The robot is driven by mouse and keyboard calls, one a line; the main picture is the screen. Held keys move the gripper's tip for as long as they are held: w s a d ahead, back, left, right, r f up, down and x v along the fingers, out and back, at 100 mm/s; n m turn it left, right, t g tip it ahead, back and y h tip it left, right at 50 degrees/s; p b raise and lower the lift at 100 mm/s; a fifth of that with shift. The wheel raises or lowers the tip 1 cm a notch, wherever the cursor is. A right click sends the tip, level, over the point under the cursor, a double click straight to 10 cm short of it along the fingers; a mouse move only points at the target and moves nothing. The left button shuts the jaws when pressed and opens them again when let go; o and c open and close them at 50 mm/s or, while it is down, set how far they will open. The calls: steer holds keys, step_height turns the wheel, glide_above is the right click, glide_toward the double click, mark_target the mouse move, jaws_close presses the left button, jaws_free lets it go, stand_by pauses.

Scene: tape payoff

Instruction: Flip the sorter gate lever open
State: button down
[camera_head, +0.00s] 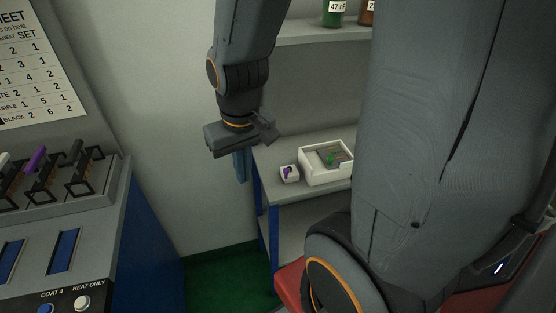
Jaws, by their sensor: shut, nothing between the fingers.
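My gripper (238,138) hangs at the end of my grey arm in the upper middle of the head view. It is shut and empty, in front of the pale wall and left of the small table. I cannot pick out a sorter gate lever with certainty. A purple handle (36,159) and a white handle (4,160) stand in dark brackets on the grey machine (108,178) at the left, well apart from my gripper. A small white box (289,175) with a purple piece sits on the table.
The grey table (262,158) also bears a white tray (325,178) with green and reddish pieces. A shelf (310,35) with bottles is above it. My own arm hides much of the right side. Green floor (225,280) lies free between machine and table.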

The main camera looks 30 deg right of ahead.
mark_target(288, 170)
steer(key=w+d+n+g+h+b, duration=0.2)
steer(key=w+d+n+g, duration=0.1)
steer(key=w+d+n, duration=0.6)
steer(key=w, duration=0.3)
steer(key=p+x, duration=0.2)
steer(key=x, duration=0.8)
steer(key=shift+s, duration=0.2)
steer(key=shift+s+d+p, duration=0.6)
steer(key=shift+s+d, duration=0.25)
steer(key=shift+d, duration=0.05)
steer(key=shift+s+d+f, duration=0.1)
steer(key=shift+s+d, duration=0.35)
steer(key=shift+d, duration=0.05)
